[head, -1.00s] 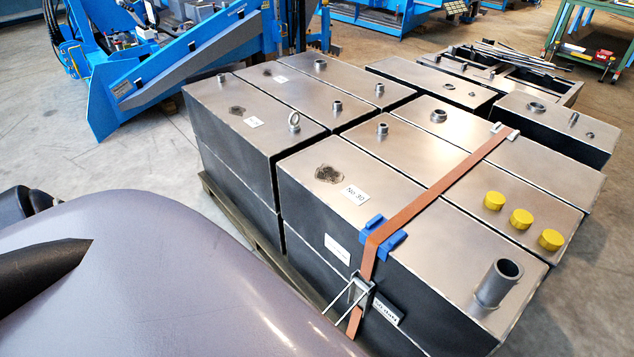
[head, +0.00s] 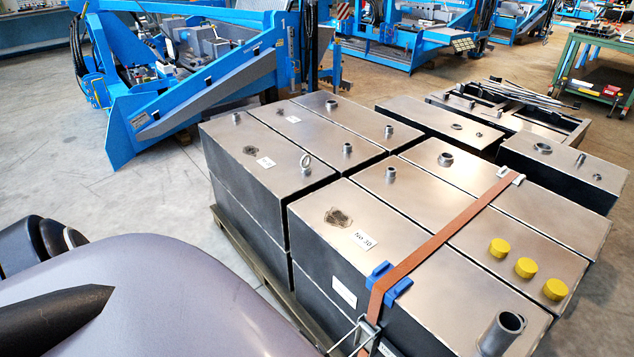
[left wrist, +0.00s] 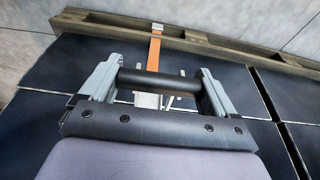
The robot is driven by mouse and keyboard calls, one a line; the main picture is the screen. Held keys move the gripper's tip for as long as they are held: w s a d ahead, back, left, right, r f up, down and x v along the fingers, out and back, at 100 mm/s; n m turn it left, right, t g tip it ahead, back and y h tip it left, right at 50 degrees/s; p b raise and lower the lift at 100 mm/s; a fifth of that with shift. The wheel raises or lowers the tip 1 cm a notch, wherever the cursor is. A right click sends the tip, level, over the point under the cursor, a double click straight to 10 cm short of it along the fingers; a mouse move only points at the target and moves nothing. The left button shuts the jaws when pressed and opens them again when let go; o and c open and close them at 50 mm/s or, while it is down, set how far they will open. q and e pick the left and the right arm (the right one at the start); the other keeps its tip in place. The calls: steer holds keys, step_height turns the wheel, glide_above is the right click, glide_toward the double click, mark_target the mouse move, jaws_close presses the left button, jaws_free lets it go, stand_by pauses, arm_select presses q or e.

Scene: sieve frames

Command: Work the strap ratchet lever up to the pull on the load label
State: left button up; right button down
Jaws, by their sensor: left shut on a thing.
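An orange strap (head: 430,245) runs over the dark steel tanks and down the near side through blue corner protectors (head: 388,286). The metal ratchet (head: 366,334) hangs on the strap at the head view's lower edge, partly cut off. Its lever arms stick out toward the lower left. Beside it a white load label (head: 386,349) shows only in part; I cannot read it. In the left wrist view my left gripper (left wrist: 157,80) is shut on the lever's dark round grip bar (left wrist: 165,81), with the ratchet (left wrist: 150,100) and strap (left wrist: 154,55) behind. My right gripper is not in view.
The tanks stand on a wooden pallet (head: 252,264). Yellow caps (head: 525,268) and a pipe stub (head: 503,333) rise from their tops. A white label (head: 344,291) is on the near tank's side. Blue machinery (head: 210,80) stands behind; the floor (head: 150,190) at left is clear.

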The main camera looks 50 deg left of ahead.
arm_select(q)
steer(key=shift+w, duration=0.1)
steer(key=o, duration=1.2)
steer(key=shift+r, duration=0.1)
steer(key=p+v, duration=0.4)
steer(key=v, duration=0.3)
steer(key=shift+p, duration=0.35)
